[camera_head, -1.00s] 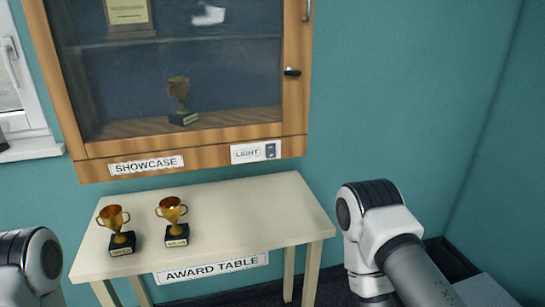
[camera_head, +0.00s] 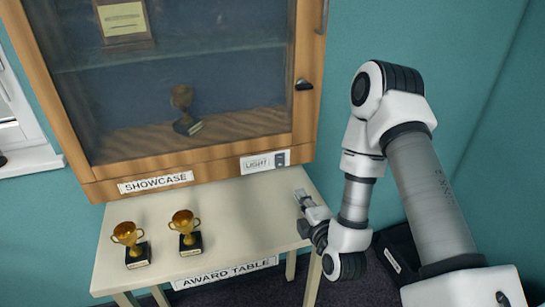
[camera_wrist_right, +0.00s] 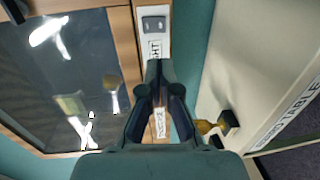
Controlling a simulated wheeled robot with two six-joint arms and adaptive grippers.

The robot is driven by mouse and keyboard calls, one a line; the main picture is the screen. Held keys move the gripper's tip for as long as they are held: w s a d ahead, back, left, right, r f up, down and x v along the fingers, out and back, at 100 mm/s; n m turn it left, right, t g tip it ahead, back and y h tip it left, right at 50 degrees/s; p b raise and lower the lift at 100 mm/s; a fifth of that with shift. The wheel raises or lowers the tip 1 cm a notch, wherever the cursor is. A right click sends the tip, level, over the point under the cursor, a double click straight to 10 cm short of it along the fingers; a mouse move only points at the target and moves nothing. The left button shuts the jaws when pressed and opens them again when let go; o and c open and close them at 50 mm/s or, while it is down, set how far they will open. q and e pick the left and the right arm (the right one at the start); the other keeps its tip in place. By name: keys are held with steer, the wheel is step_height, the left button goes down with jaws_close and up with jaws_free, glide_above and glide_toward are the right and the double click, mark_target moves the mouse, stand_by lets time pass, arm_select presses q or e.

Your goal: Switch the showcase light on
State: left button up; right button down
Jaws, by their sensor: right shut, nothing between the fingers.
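The showcase (camera_head: 225,162) is a wooden wall cabinet with a glass front. On its lower right rail is a white plate marked LIGHT (camera_head: 258,163) with a small grey switch (camera_head: 281,158). In the right wrist view the switch (camera_wrist_right: 154,24) lies just beyond my fingertips. My right gripper (camera_head: 299,193) is shut and empty, below and slightly right of the switch, apart from it. It also shows in the wrist view (camera_wrist_right: 159,68), covering part of the plate. My left gripper is out of view.
The award table (camera_head: 240,215) stands below the showcase with two gold trophies, one at left (camera_head: 130,243) and one beside it (camera_head: 186,232). The showcase door has a dark knob (camera_head: 304,85) on its right. A dark bin (camera_head: 398,260) is on the floor at right.

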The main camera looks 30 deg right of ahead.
steer(key=p, duration=0.4)
glide_toward(280, 166)
steer(key=x, duration=0.6)
steer(key=shift+w+r, duration=0.15)
steer(key=shift+r, duration=0.05)
steer(key=shift+w+d+f, duration=0.15)
steer(key=shift+w+d, duration=0.05)
steer(key=shift+w, duration=0.25)
steer(key=shift+w+f, duration=0.1)
steer(key=shift+w, duration=0.15)
steer(key=shift+f, duration=0.1)
